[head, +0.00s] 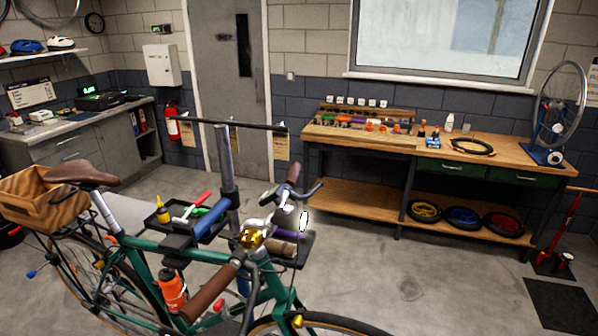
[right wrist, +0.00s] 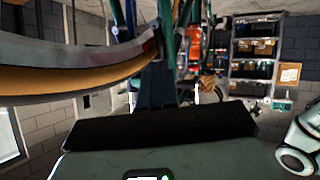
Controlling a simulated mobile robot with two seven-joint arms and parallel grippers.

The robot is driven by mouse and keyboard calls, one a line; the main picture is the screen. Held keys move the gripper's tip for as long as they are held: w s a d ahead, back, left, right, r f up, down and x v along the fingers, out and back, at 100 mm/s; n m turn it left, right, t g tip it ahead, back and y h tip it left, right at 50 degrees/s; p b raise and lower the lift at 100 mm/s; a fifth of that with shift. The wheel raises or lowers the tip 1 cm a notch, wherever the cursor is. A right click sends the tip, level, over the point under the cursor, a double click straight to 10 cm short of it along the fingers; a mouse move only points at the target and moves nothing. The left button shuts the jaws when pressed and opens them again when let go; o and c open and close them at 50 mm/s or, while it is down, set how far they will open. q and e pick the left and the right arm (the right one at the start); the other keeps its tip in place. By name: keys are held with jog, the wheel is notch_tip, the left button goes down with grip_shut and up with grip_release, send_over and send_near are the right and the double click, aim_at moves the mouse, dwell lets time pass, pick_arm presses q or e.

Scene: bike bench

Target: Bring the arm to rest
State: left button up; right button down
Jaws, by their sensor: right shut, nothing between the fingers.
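My right gripper (right wrist: 157,88) shows in the right wrist view, at the middle above a black bar. Its fingers are dark, close together and hold nothing. A bicycle wheel rim (right wrist: 70,75) with a tan tire wall crosses the upper left of that view, close by. Whether it touches the gripper cannot be told. A white rounded arm link of mine is at the lower right edge. Neither gripper shows in the head view. The green bicycle (head: 195,255) stands there by a repair stand (head: 228,165) with a tool tray.
A wooden workbench (head: 480,153) stands by the window at the right. A grey cabinet (head: 75,150) stands at the left. The floor (head: 400,285) between bicycle and workbench is clear. Shelves of dark bins (right wrist: 253,70) are at the right in the right wrist view.

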jog(key=s+d+f+m+g+h, duration=0.25)
jog(key=s+f+m, duration=0.4)
jog(key=f, duration=0.55)
jog(key=s+d+f+m+g+h, duration=0.1)
jog(key=s+f+m+g, duration=0.2)
jog(key=s+f, duration=0.3)
jog(key=s+d+f+m+g+h, duration=0.1)
jog(key=s+f+m, duration=0.5)
jog(key=s, duration=0.7)
jog(key=shift+s+d+g+h, duration=0.35)
jog(key=shift+d+g, duration=0.15)
jog(key=shift+g, duration=0.65)
jog(key=shift+w+f, duration=0.1)
jog(key=shift+w, duration=0.05)
